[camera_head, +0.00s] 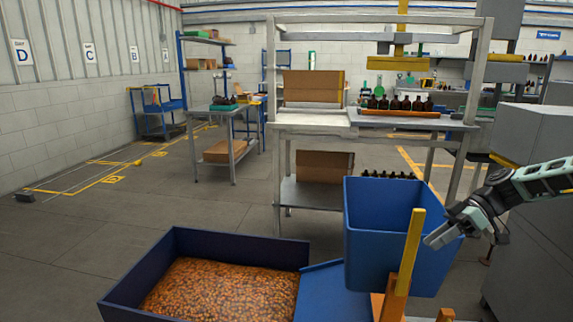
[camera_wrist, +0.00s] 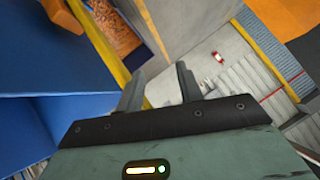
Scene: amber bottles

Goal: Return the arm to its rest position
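My gripper (camera_head: 432,240) is at the right of the head view, in front of the upper right part of the tall blue bin (camera_head: 372,235). In the wrist view my gripper (camera_wrist: 161,82) shows two dark fingers standing apart with nothing between them. Several amber bottles (camera_head: 405,104) stand in a row on the bench (camera_head: 318,122) at the back, far from my gripper. More dark bottles (camera_head: 392,175) show lower down, partly hidden behind the bin.
A dark blue crate (camera_head: 240,242) of small orange pieces sits at the front. A yellow post (camera_head: 410,250) stands close left of my gripper. A grey cabinet (camera_head: 540,220) fills the right side. Cardboard boxes (camera_head: 313,86) rest on the bench. Open floor lies at left.

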